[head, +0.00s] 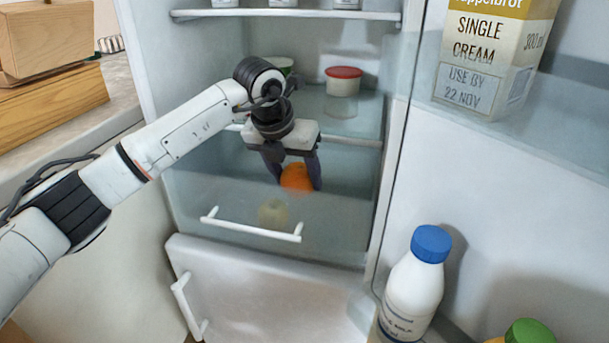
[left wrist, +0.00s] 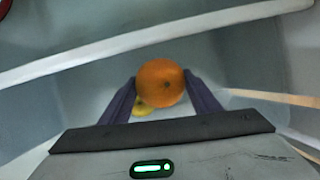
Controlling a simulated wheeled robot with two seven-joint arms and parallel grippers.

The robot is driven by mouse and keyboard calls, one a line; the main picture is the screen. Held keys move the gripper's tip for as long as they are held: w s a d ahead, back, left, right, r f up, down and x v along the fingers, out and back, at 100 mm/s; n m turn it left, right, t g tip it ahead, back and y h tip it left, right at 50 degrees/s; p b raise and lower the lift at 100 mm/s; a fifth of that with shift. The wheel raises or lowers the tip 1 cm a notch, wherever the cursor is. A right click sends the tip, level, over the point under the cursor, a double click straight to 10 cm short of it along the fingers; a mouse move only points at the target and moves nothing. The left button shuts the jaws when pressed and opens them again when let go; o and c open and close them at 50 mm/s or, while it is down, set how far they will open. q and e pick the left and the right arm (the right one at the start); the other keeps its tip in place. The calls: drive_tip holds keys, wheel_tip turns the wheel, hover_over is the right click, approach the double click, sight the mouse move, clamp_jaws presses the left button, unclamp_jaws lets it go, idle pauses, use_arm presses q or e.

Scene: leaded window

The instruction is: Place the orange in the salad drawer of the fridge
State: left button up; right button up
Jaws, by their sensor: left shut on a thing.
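The orange (head: 297,177) is between the fingers of my left gripper (head: 294,180), which is shut on it. It also shows in the left wrist view (left wrist: 160,83), with a finger on each side. In the head view my left gripper points down inside the fridge, over the clear salad drawer (head: 262,230) with its white bar handle. The orange's lower part shows dimly behind the clear drawer front. A pale yellow-green fruit (head: 272,213) shows through the drawer front, below the orange. A yellow bit of it (left wrist: 143,108) shows under the orange in the left wrist view. My right gripper is not in view.
A glass shelf above the drawer holds a red-lidded tub (head: 343,81) and a green-lidded tub (head: 284,66). The open fridge door at right holds a cream carton (head: 490,60) and a blue-capped milk bottle (head: 413,285). A lower white drawer (head: 265,285) is below.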

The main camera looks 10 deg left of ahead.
sight(305, 172)
use_arm(q)
drive_tip(key=w, duration=0.1)
drive_tip(key=w+d, duration=0.1)
drive_tip(key=w, duration=0.1)
drive_tip(key=shift+d, duration=0.1)
drive_tip(key=shift+f+b, duration=0.3)
drive_tip(key=shift+f, duration=0.9)
drive_tip(key=o, duration=1.3)
drive_tip(key=shift+r, duration=0.35)
drive_tip(key=p+v, duration=0.1)
drive_tip(key=v, duration=1.1)
drive_tip(key=shift+r+p, duration=0.3)
drive_tip(key=shift+p, duration=0.1)
